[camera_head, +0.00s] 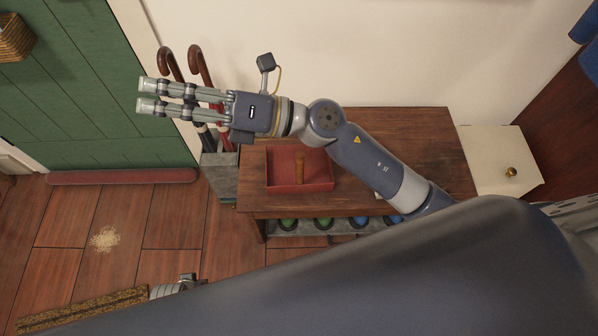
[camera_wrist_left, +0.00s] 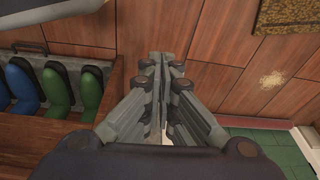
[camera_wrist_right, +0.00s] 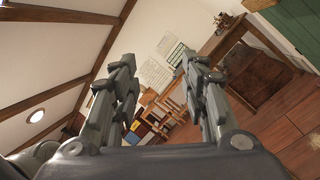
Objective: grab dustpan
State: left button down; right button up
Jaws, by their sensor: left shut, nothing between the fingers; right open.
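The dustpan (camera_head: 298,183) is a shallow red pan with a wooden handle, lying on a brown wooden bench (camera_head: 420,140) in the head view. My right gripper (camera_head: 145,96) is open and empty, above and left of the dustpan in the picture, in front of the umbrella handles. My right forearm crosses over the bench to the right of the dustpan. In the right wrist view the spread fingers (camera_wrist_right: 157,62) have nothing between them. My left gripper (camera_wrist_left: 160,60) is shut and empty in the left wrist view, over the wooden floor; the dustpan is not seen there.
An umbrella stand (camera_head: 219,178) with umbrellas stands left of the bench. Shoes (camera_head: 322,223) sit on a low shelf under it. A pale cabinet (camera_head: 490,150) stands at right. A crumb pile (camera_head: 105,239) and a doormat (camera_head: 85,311) lie on the floor by the green door (camera_head: 90,90).

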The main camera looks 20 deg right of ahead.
jog(key=s+a+f+n+g+h, duration=0.2)
jog(key=s+f+n+g+h, duration=0.2)
jog(key=f+n+g, duration=0.3)
jog(key=n+t+h, duration=0.1)
jog(key=n+h, duration=0.5)
jog(key=h, duration=1)
send_over(300, 164)
jog(key=w, duration=0.1)
notch_tip(300, 164, down, 16)
jog(key=shift+w+d+r, duration=0.1)
jog(key=shift+d, duration=0.05)
jog(key=shift+h, duration=0.3)
jog(key=f, duration=0.2)
jog(key=d+f+b, duration=0.1)
jog(key=f, duration=0.1)
jog(key=shift+f, duration=0.2)
jog(key=f, duration=0.5)
jog(key=shift+a+f, duration=0.3)
jog(key=shift+a, duration=0.1)
jog(key=shift+f, duration=0.35)
jog(key=c, duration=0.9)
pick_arm(q)
notch_tip(300, 164, down, 8)
jog(key=s, duration=0.2)
jog(key=shift+s+a+r, duration=0.15)
jog(key=shift+s+r, duration=0.05)
jog(key=shift+s, duration=0.1)
pick_arm(e)
grip_shut()
